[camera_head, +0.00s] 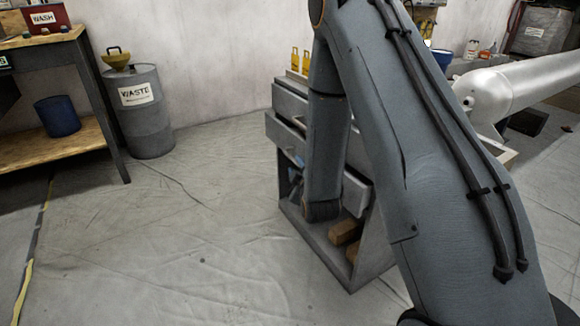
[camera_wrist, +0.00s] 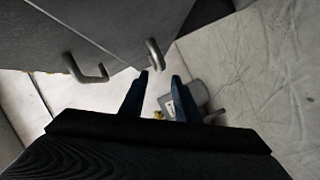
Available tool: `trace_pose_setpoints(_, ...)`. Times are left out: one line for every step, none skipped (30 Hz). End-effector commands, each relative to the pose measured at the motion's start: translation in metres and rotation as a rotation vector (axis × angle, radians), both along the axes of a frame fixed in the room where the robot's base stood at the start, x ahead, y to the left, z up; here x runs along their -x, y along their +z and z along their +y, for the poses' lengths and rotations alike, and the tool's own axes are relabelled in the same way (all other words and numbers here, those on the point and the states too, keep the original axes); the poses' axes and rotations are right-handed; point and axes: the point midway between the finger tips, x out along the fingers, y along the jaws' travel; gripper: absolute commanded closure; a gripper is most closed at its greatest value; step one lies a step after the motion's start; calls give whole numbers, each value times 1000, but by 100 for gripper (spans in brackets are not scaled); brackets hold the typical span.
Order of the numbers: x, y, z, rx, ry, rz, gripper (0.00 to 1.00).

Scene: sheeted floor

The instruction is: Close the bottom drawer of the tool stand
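The grey tool stand (camera_head: 372,262) stands on the floor behind my arm in the head view, and the arm hides much of it. A drawer front (camera_head: 284,138) juts out toward the left on its upper part, above an open lower bay. I cannot tell how far each drawer is out. In the wrist view two drawer handles show, a left handle (camera_wrist: 88,72) and a right handle (camera_wrist: 155,54), on grey fronts. My gripper (camera_wrist: 161,78) is open, its two dark fingers apart with nothing between them, close to the right handle. The head view does not show the fingers.
Brown blocks (camera_head: 347,231) lie in the stand's lower bay. Yellow bottles (camera_head: 300,60) stand on top of it. A grey waste drum (camera_head: 144,118) and a wooden workbench (camera_head: 60,148) are at the left. The sheeted floor (camera_head: 190,235) between is clear.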

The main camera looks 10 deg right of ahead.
Motion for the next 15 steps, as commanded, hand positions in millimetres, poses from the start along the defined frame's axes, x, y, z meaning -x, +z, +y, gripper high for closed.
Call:
trace_pose_setpoints(-2, -3, 0, 6, 2, -8, 71)
trace_pose_setpoints(-4, -3, 0, 8, 2, -12, 71)
trace_pose_setpoints(-7, -3, 0, 9, 2, -14, 71)
trace_pose_setpoints(-10, -4, 0, 9, 2, -14, 71)
trace_pose_setpoints(-14, -4, 0, 9, 2, -15, 71)
trace_pose_setpoints(-20, -5, 0, 9, 3, -16, 71)
trace_pose_setpoints(-24, -6, 0, 9, 3, -16, 71)
trace_pose_setpoints(-29, -7, 0, 8, 2, -16, 71)
trace_pose_setpoints(-35, -9, 0, 8, 2, -15, 71)
trace_pose_setpoints(-40, -10, 0, 8, 2, -16, 71)
trace_pose_setpoints(-45, -11, 0, 8, 2, -14, 71)
trace_pose_setpoints(-50, -12, 0, 8, 2, -14, 71)
trace_pose_setpoints(-54, -13, 0, 8, 2, -14, 71)
trace_pose_setpoints(-58, -14, 0, 8, 2, -14, 71)
trace_pose_setpoints(-62, -15, 0, 7, 2, -13, 71)
